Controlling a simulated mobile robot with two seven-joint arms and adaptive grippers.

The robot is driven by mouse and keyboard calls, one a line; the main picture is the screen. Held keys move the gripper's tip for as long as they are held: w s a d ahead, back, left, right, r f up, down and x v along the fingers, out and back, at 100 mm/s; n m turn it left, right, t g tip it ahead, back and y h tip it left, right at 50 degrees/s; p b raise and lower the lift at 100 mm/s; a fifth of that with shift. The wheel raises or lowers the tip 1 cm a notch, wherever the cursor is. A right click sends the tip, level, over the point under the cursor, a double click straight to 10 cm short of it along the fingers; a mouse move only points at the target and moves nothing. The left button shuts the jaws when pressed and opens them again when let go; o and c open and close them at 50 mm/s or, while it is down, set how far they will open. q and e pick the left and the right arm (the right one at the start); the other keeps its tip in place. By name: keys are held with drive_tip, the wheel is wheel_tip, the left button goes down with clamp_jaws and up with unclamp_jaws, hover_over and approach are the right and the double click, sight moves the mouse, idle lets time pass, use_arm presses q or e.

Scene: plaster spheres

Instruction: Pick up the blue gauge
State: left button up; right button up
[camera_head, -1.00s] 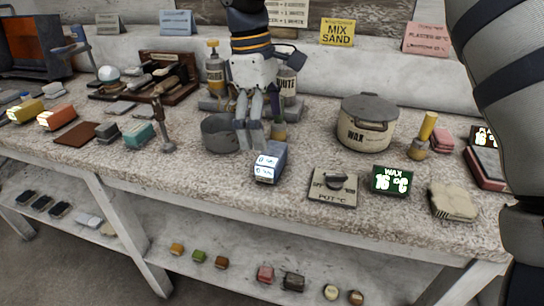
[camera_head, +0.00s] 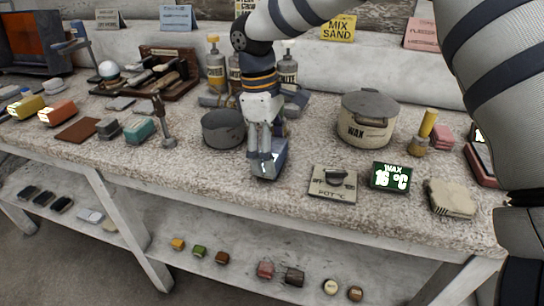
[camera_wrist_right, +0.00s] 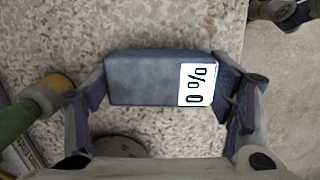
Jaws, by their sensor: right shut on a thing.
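The blue gauge (camera_head: 268,163) is a small blue block near the front edge of the speckled bench, in the middle of the head view. My right gripper (camera_head: 265,155) comes down on it from above and partly covers it. In the right wrist view the gauge (camera_wrist_right: 145,78) lies lengthwise between the two finger pads of the gripper (camera_wrist_right: 160,82), with a white display marked "% 0" at its right end. The pads touch both ends, so the gripper is shut on it. I cannot tell any gap between gauge and bench. My left gripper is not in view.
A grey pot (camera_head: 224,129) stands close left of the gauge. A lidded WAX pot (camera_head: 367,119), a POT °C plate (camera_head: 333,184) and a green WAX display (camera_head: 391,177) stand to the right. A hammer-like tool (camera_head: 164,122) stands at left. Bottles stand behind.

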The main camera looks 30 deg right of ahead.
sight(274, 148)
wheel_tip(274, 148, up, 3)
drive_tip(key=shift+r, duration=0.15)
drive_tip(key=a+r, duration=0.1)
drive_tip(key=s+a+r, duration=0.1)
drive_tip(key=r, duration=0.1)
drive_tip(key=s+a+r+p, duration=0.1)
drive_tip(key=r, duration=0.1)
drive_tip(key=shift+s+r, duration=0.1)
drive_tip(key=shift+s, duration=0.15)
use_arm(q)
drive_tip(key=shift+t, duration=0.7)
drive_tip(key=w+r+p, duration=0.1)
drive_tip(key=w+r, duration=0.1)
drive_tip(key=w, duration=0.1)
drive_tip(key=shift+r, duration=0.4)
use_arm(e)
drive_tip(key=s+a+r, duration=0.4)
drive_tip(key=s+a, duration=0.2)
drive_tip(key=a, duration=0.2)
drive_tip(key=shift+s+r, duration=0.2)
drive_tip(key=o, duration=0.4)
drive_tip(key=shift+c, duration=0.2)
drive_tip(key=shift+d, duration=0.1)
drive_tip(key=shift+c, duration=0.5)
